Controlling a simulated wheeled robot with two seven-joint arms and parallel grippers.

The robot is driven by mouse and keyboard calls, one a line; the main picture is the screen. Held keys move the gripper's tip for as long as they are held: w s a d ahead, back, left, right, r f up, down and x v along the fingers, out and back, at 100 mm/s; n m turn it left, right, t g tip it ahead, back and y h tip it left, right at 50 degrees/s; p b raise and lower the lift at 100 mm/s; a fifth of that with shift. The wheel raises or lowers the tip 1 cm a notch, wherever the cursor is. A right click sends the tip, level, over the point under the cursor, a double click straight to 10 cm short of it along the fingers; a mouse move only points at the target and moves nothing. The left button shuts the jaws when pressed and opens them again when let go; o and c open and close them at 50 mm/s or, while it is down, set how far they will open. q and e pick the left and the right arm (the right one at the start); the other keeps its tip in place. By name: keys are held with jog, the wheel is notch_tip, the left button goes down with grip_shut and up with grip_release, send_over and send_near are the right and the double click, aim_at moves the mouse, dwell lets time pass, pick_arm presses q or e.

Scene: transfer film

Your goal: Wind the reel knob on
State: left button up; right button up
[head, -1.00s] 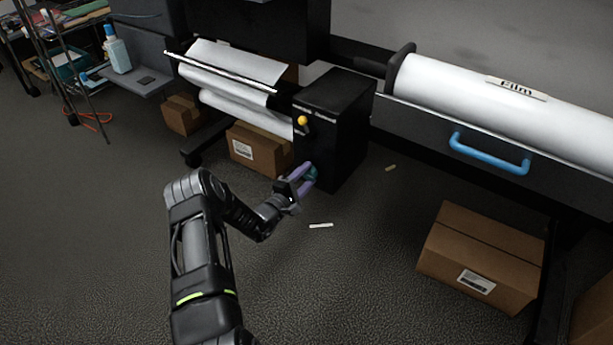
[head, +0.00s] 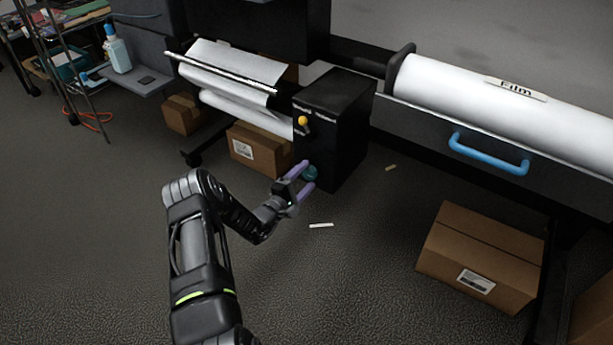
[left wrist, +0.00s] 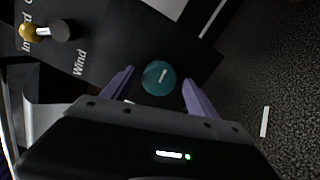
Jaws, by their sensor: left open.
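The teal reel knob (head: 310,173) sits low on the front of a black control box (head: 345,125). In the left wrist view the knob (left wrist: 159,78) shows a short pale mark on its face, and the word "Wind" is printed to its left. My left gripper (head: 304,178) is open, with its purple fingers on either side of the knob. In the left wrist view the fingers (left wrist: 158,92) stand apart from the knob, with gaps on both sides. My right gripper is not in view.
A yellow-tipped lever (head: 303,121) is above the knob on the same box. White film (head: 235,62) hangs to the left. A drawer with a blue handle (head: 489,153) and a film roll (head: 500,92) is at right. Cardboard boxes (head: 480,258) stand on the floor.

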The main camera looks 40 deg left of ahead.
pick_arm(q)
jog(key=s+p, duration=0.2)
jog(key=s, duration=0.5)
jog(key=shift+w, duration=0.1)
